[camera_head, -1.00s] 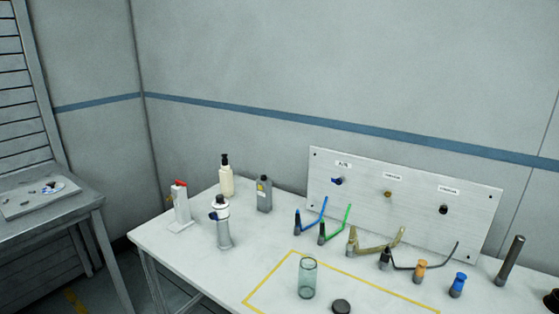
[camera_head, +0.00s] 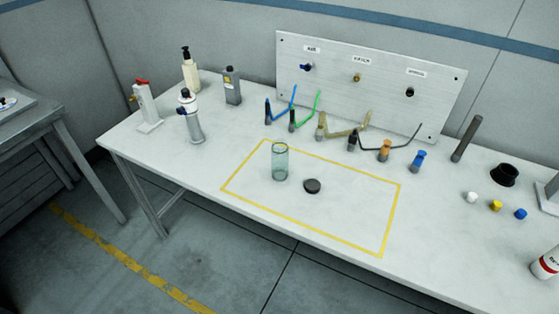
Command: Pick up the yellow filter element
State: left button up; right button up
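A small yellow piece (camera_head: 496,205), which looks like the yellow filter element, sits on the white table at the right. It stands between a small white piece (camera_head: 471,197) on its left and a small blue piece (camera_head: 520,214) on its right, apart from both. Neither of my grippers is in view.
A clear glass jar (camera_head: 280,162) and a dark round cap (camera_head: 312,186) stand inside a yellow taped rectangle (camera_head: 390,222). Behind them is an upright panel (camera_head: 436,98) with several fittings. A black ring-like cup (camera_head: 504,174) and a red-banded white bottle (camera_head: 545,263) are at the right.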

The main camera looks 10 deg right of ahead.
aim_at(496, 205)
jog(key=z, duration=1.85)
jog(key=j+u, duration=0.15)
jog(key=i+j, duration=0.05)
